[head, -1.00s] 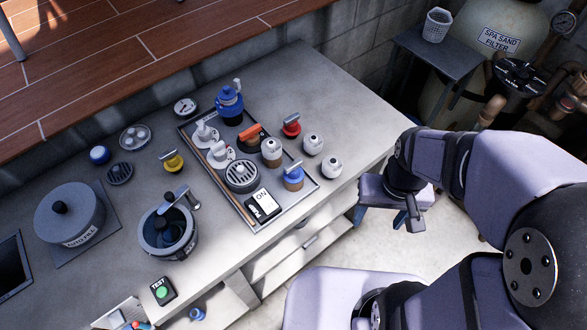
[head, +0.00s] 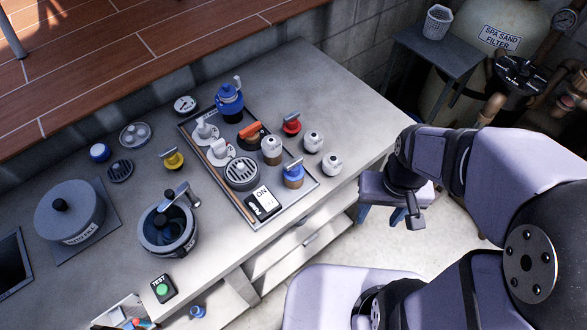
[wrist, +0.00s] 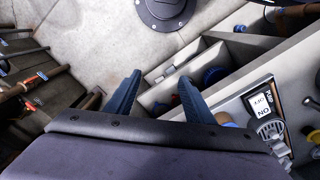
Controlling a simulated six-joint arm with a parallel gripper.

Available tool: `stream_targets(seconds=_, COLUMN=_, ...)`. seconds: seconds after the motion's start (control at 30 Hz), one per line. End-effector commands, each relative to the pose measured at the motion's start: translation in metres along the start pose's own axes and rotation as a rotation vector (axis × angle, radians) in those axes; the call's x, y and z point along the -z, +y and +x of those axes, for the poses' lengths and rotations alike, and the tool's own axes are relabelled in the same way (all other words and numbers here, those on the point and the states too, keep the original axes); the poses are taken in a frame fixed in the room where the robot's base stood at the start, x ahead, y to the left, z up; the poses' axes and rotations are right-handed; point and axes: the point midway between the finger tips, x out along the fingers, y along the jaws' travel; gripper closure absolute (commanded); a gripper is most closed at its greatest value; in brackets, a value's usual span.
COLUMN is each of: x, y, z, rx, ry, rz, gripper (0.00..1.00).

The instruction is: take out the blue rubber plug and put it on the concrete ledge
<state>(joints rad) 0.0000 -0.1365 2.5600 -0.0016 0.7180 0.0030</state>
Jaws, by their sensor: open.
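A small blue round piece (head: 197,312), which looks like the rubber plug, sits low in an open bay below the front edge of the concrete ledge (head: 310,85). In the wrist view a blue round thing (wrist: 214,75) shows in a bay; I cannot tell if it is the same piece. My gripper (head: 382,216) hangs off the ledge's right front side, well away from the blue piece. Its two blue fingers (wrist: 158,95) are apart with nothing between them.
A tray (head: 222,197) of valves, caps and a switch stands on the ledge. A glass-lidded pot (head: 150,238), a grey lidded pot (head: 68,212) and a green test button (head: 162,289) stand left. The ledge's back right is bare. A side table (head: 438,50) stands far right.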

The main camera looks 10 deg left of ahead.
Motion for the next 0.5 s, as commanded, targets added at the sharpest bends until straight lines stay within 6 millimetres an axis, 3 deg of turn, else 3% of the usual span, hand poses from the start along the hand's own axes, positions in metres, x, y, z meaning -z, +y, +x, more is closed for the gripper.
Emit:
stream_targets(seconds=0.27, x=0.003, y=-0.002, z=0.002, rx=-0.003, ry=0.003, rz=-0.001, gripper=0.52)
stream_targets(seconds=0.37, x=0.013, y=-0.009, z=0.006, rx=-0.014, ry=0.012, rz=0.0, gripper=0.52)
stream_targets(seconds=0.5, x=0.041, y=-0.031, z=0.011, rx=-0.046, ry=0.046, rz=0.012, gripper=0.52)
